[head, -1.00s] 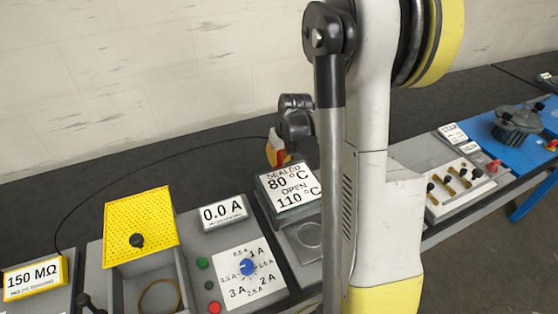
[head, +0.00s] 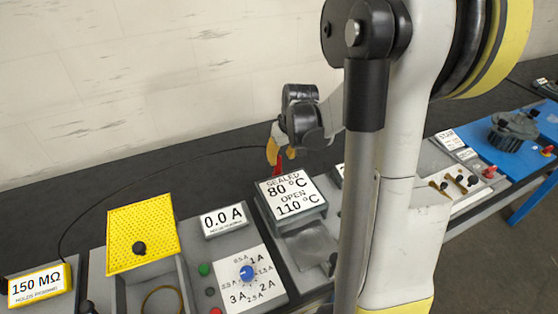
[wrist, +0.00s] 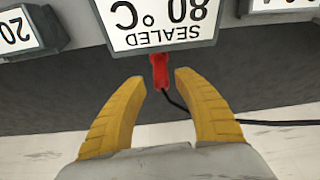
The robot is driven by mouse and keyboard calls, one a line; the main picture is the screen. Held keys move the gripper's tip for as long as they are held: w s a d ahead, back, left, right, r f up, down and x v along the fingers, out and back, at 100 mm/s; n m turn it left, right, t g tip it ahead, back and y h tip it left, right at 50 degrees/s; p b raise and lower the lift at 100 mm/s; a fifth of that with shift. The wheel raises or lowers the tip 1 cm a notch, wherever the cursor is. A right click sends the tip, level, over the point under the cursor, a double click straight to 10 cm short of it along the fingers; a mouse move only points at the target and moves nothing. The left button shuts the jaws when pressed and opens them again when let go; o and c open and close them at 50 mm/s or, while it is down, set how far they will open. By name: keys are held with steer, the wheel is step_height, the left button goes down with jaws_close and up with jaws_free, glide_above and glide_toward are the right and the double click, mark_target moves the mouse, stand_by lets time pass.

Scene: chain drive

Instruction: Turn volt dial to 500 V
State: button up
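No dial marked in volts can be made out in these frames. A display reading 150 MΩ (head: 38,285) stands at the far left; its unit is mostly cut off below. A blue dial (head: 247,272) sits on a white plate marked in amperes. My gripper (head: 280,160) hangs behind the 80 °C / 110 °C sign (head: 290,192), far right of the 150 MΩ display. In the wrist view my gripper (wrist: 161,82) has its two yellow fingers apart. A red handle (wrist: 159,72) with a black cable shows just beyond the fingertip gap, apparently not clamped.
A yellow perforated cover (head: 141,225) with a black knob stands over an open box. A 0.0 A display (head: 224,219) and green and red buttons are beside it. A blue plate (head: 520,150) with a dark housing lies at right. Dark bench behind is mostly clear.

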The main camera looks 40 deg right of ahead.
steer(key=s+a+r+n+t+p, duration=0.1)
steer(key=s+a+r, duration=0.3)
steer(key=a+r, duration=0.25)
steer(key=s+a+r+t, duration=0.1)
steer(key=s+a+r, duration=0.2)
steer(key=a+r, duration=0.4)
steer(key=s+a+n+t, duration=0.1)
steer(key=s+a, duration=0.6)
steer(key=a, duration=0.3)
steer(key=shift+s+y, duration=0.3)
steer(key=shift+s, duration=0.05)
steer(key=o, duration=0.4)
steer(key=shift+f, duration=0.1)
steer(key=shift+c, duration=0.2)
